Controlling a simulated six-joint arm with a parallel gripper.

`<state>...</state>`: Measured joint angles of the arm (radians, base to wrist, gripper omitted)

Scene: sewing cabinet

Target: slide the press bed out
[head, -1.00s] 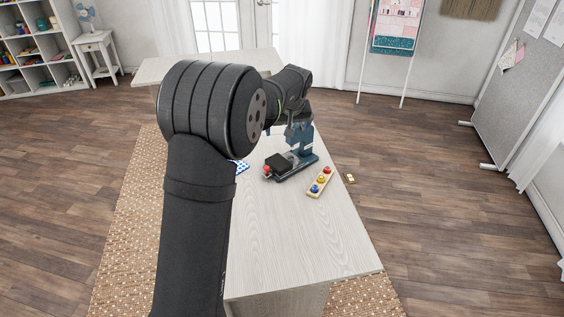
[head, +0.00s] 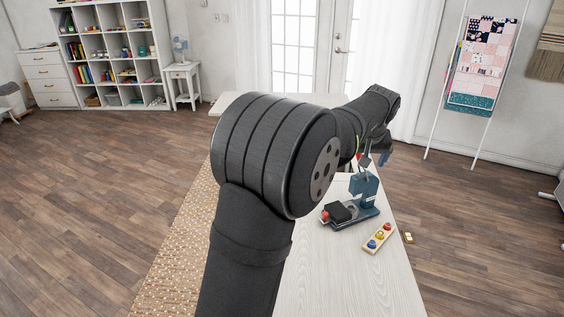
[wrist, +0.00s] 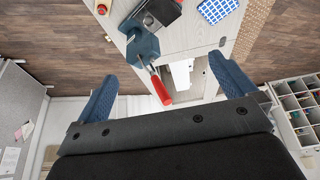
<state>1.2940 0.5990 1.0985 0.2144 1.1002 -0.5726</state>
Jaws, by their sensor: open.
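The small press (head: 363,186) is blue with a dark base and stands on the pale table (head: 345,278). A black block (head: 340,211) lies on the near left part of its base, with a red knob (head: 324,216) at that end. The press also shows at the top of the wrist view (wrist: 143,46), with its red lever handle (wrist: 160,90) pointing toward my gripper. My gripper (wrist: 161,67) is open and empty, its two blue fingers spread wide. The lever handle lies between them in the picture; no contact shows.
A wooden strip with coloured buttons (head: 379,238) lies right of the press. A small brass-coloured piece (head: 408,238) lies beside it at the table's right edge. A blue-and-white patterned piece (wrist: 218,9) lies on the table. The near table top is clear.

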